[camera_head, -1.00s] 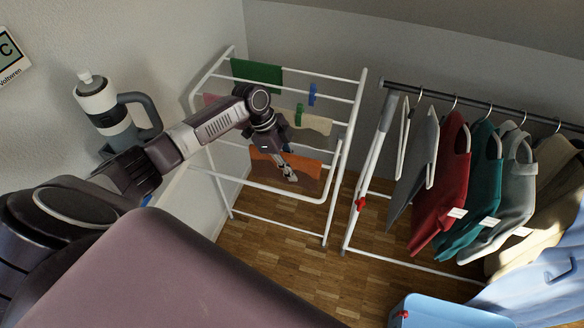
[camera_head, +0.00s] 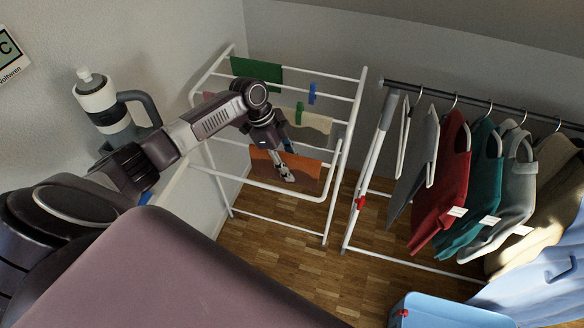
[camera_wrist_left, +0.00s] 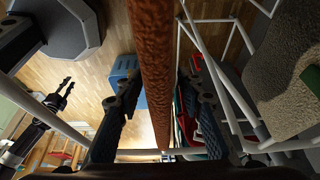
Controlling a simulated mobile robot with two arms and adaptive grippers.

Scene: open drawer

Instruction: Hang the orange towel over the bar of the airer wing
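The orange towel (camera_head: 306,172) hangs from a bar of the white airer (camera_head: 345,150) in the head view. My left gripper (camera_head: 286,172) is at the towel, and its arm covers part of the airer. In the left wrist view the towel (camera_wrist_left: 153,60) is a narrow orange-brown strip running down the middle. My left gripper (camera_wrist_left: 163,105) has its fingers apart, one on each side of the strip, with gaps between. My right gripper (camera_wrist_left: 66,86) shows small at the left of the wrist view. Its finger opening is too small to judge.
A green cloth (camera_head: 256,73), a cream cloth (camera_head: 313,122) and blue and green pegs hang on the airer. A clothes rail (camera_head: 440,93) with several garments stands to its right. A blue bin (camera_head: 440,312) is on the floor at the lower right. A large jug (camera_head: 103,107) stands left.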

